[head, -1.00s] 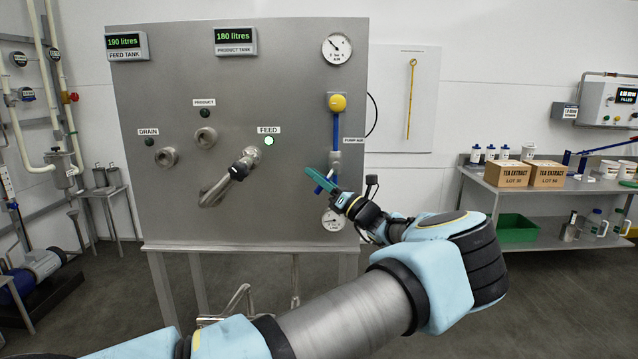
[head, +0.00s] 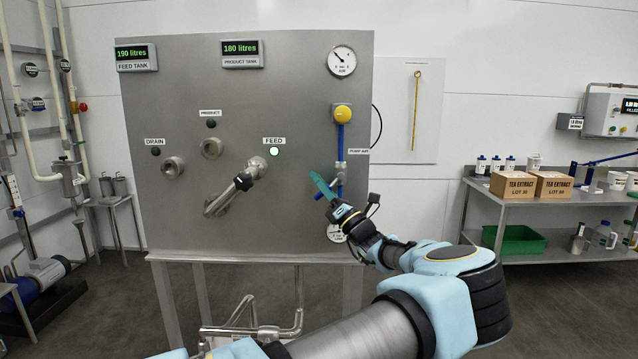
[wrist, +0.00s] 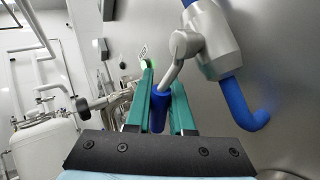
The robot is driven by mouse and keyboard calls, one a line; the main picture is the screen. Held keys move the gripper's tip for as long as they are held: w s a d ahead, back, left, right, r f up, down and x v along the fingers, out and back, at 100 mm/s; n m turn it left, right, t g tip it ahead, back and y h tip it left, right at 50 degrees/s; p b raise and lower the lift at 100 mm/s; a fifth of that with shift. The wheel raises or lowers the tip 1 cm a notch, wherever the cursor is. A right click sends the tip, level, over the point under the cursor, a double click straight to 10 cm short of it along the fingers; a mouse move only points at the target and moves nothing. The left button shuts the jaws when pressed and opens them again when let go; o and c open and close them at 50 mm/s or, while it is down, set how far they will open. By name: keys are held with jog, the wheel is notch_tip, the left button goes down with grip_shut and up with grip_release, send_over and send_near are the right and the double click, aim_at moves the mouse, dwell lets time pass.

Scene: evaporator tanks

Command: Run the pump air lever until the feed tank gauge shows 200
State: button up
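The feed tank gauge (head: 136,54) reads 190 litres in green digits at the panel's upper left. The pump air lever has a blue grip (wrist: 159,110) on a grey crank arm, joined to a grey valve on blue pipe at the panel's right. My gripper (head: 318,180) is in front of that valve, below the PUMP AIR label (head: 358,151). The fingers partly hide the lever in the head view.
The product tank gauge (head: 242,53) reads 180 litres. A green light (head: 274,152) glows under the FEED label, beside a pipe elbow (head: 237,192) jutting from the panel. A yellow knob (head: 343,113) and a round dial (head: 341,61) sit above the lever. A shelf with cartons (head: 517,186) stands right.

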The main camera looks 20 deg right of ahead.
jog(key=o, duration=0.5)
jog(key=shift+c, duration=0.2)
jog(key=b+v, duration=0.4)
jog(key=v, duration=0.7)
dwell(6.2)
